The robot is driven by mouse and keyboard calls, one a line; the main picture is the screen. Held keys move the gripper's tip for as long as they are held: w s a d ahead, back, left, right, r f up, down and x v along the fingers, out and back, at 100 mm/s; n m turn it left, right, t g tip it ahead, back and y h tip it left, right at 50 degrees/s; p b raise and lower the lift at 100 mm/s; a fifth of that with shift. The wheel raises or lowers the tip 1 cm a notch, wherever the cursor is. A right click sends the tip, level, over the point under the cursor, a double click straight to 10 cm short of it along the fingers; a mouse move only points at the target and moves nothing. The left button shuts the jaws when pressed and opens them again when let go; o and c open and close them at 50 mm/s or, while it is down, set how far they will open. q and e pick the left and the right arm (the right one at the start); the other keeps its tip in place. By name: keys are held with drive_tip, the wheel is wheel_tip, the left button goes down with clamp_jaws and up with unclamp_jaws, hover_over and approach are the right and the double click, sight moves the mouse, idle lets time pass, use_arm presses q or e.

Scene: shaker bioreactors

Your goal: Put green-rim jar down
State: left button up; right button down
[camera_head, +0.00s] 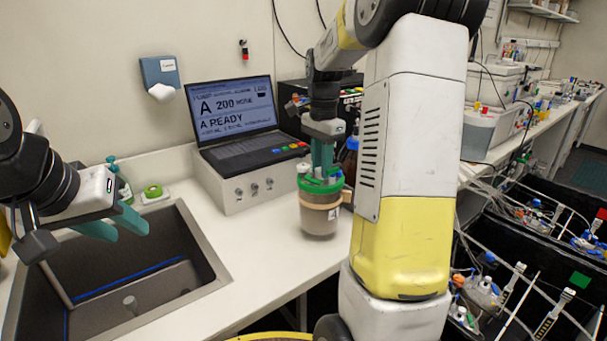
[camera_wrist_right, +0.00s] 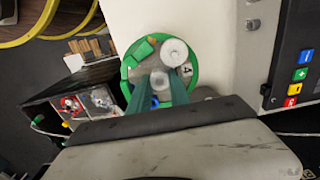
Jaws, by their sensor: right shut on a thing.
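The green-rim jar (camera_head: 320,212) is a clear vessel with brownish contents, a tan band and a green lid. It is upright at the front edge of the white counter, right of the sink; I cannot tell whether its base touches the counter. My right gripper (camera_head: 323,168) points down and is shut on the fittings on top of the jar. In the right wrist view the green lid (camera_wrist_right: 190,82) shows beneath the fingers of my right gripper (camera_wrist_right: 162,85). My left gripper (camera_head: 118,225) is open and empty above the sink.
The sink (camera_head: 205,245) lies at the left. A laptop (camera_head: 236,120) stands on a white box with knobs (camera_head: 232,197) behind the jar. Black bays with several vessels (camera_head: 560,235) are at the right. Bare counter (camera_head: 265,240) lies between sink and jar.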

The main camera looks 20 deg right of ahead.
drive_tip(key=shift+f, duration=1.7)
drive_tip(key=c, duration=1.2)
unclamp_jaws()
wheel_tip(320, 180, up, 11)
drive_tip(key=s+a+n+t, duration=0.2)
drive_tip(key=s+a+n, duration=0.2)
drive_tip(key=s, duration=0.3)
drive_tip(key=s+a+f+n+t+y, duration=0.1)
drive_tip(key=s+a+n+t, duration=0.1)
drive_tip(key=s+a+n, duration=0.2)
drive_tip(key=s+a+f+n+t+y, duration=0.1)
drive_tip(key=s+a+n, duration=0.3)
drive_tip(key=s, duration=0.6)
drive_tip(key=n+t, duration=0.1)
drive_tip(key=n, duration=0.1)
drive_tip(key=shift+s+n, duration=0.2)
drive_tip(key=shift+n, duration=0.2)
